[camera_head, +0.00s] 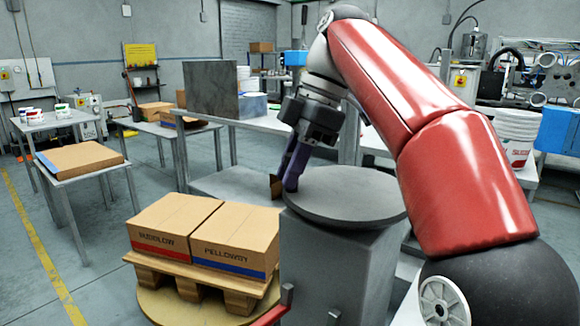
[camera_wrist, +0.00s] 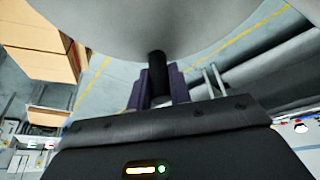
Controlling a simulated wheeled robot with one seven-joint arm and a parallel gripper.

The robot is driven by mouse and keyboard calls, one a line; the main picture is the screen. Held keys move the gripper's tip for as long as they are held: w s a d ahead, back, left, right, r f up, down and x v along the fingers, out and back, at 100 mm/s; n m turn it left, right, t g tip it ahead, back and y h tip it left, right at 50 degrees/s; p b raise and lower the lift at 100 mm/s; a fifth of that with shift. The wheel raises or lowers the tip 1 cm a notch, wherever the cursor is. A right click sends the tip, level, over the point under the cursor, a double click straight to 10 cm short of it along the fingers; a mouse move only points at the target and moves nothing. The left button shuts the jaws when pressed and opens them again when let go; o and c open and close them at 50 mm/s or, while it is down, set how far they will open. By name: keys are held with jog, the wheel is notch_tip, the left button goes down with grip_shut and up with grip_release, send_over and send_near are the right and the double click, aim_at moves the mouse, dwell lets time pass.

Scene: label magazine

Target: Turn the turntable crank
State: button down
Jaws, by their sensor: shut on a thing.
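A grey round disc (camera_head: 345,193) lies flat on top of a grey pedestal (camera_head: 335,265). It also fills the top of the wrist view (camera_wrist: 150,20). A short black crank handle (camera_wrist: 157,72) stands at the disc's edge in the wrist view. My gripper (camera_head: 291,184) reaches down at the disc's left edge. Its purple fingers (camera_wrist: 158,88) are shut on the handle, one on each side. The handle is hidden by the fingers in the head view. A round wooden turntable (camera_head: 160,306) is low at the left of the pedestal, under a pallet.
The wooden pallet (camera_head: 195,280) carries two cartons (camera_head: 200,235) close to the pedestal's left side. A table with a flat carton (camera_head: 78,158) stands further left. A grey bench (camera_head: 250,118) is behind my gripper. Open floor lies at the left.

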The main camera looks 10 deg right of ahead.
jog(key=c, duration=1.3)
grip_release()
